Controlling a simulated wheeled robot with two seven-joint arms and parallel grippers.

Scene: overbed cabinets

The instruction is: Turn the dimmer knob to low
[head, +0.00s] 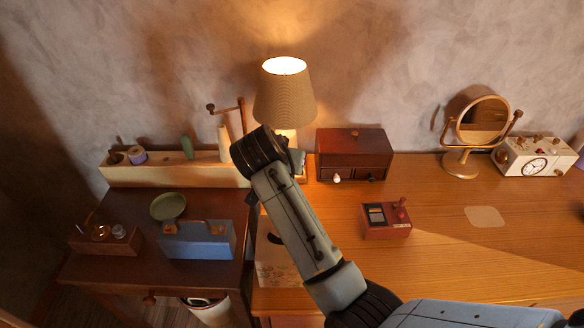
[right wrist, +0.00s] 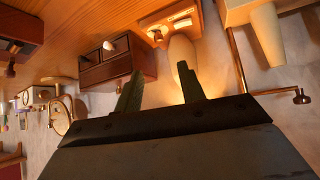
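The lit lamp (head: 285,95) stands at the back against the wall, its shade glowing. In the right wrist view its base (right wrist: 150,20) shows near the top, with a small round brass knob (right wrist: 157,36) and a pale raised piece (right wrist: 182,22) on it. I take the brass knob for the dimmer; its setting cannot be read. My right arm reaches up from the lower right in the head view and hides much of the lamp base. My right gripper (right wrist: 160,70) is open and empty, its fingers apart, pointing toward the lamp base without visible contact. My left gripper is out of view.
A dark red drawer box (head: 354,155) stands right of the lamp. A small red box with a knob (head: 386,220) sits nearer on the desk. A long wooden tray (head: 170,174) with pegs is on the left. A round mirror (head: 483,120) and clock box (head: 535,157) stand far right.

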